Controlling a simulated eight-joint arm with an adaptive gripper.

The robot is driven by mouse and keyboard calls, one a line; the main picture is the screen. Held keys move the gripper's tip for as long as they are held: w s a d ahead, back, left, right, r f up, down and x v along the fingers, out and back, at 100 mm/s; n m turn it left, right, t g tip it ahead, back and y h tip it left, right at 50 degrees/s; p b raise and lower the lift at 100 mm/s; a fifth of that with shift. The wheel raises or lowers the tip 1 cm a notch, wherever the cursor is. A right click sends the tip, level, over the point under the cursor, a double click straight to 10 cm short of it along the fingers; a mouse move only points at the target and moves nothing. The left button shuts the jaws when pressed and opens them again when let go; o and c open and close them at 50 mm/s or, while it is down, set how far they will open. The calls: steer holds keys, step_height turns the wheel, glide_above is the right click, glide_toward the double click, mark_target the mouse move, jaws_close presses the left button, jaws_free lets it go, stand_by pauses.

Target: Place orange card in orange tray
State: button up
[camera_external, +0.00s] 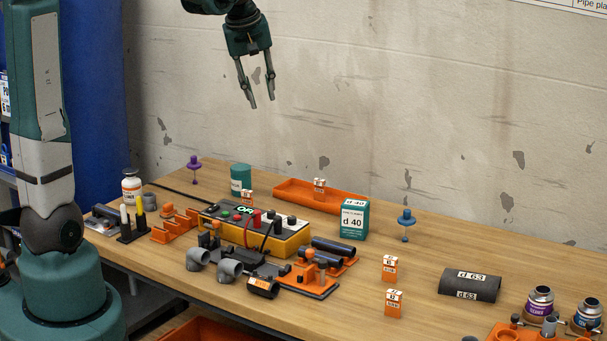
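Several small orange-and-white cards stand on the wooden table. Two are at the front right, a rear card (390,268) and a nearer card (394,303). Another card (247,198) stands by the green canister, and one more card (319,187) shows at the orange tray; whether it is inside or in front of it I cannot tell. The long, low orange tray (345,204) lies along the back of the table, partly hidden by a green box. My gripper (262,102) hangs high above the back of the table, pointing down, its two fingers apart and empty.
A yellow-and-black device (285,243) with knobs stands mid-table, with grey pipe elbows (198,258) in front. The green d 40 box (354,220) and a blue knobbed pin (405,222) stand right of it. A dark d 63 pipe (470,284) lies at right. Table around the two right cards is clear.

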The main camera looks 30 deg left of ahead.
steer(key=s+f+m+t, duration=0.1)
steer(key=s+m, duration=0.3)
steer(key=s, duration=1.1)
steer(key=s+f+m+t, duration=0.2)
steer(key=s+f+m, duration=0.1)
steer(key=s, duration=1.1)
steer(key=shift+s+a+f+m+t, duration=0.2)
steer(key=shift+s+m+t, duration=0.15)
steer(key=shift+m, duration=0.55)
steer(key=shift+f, duration=0.2)
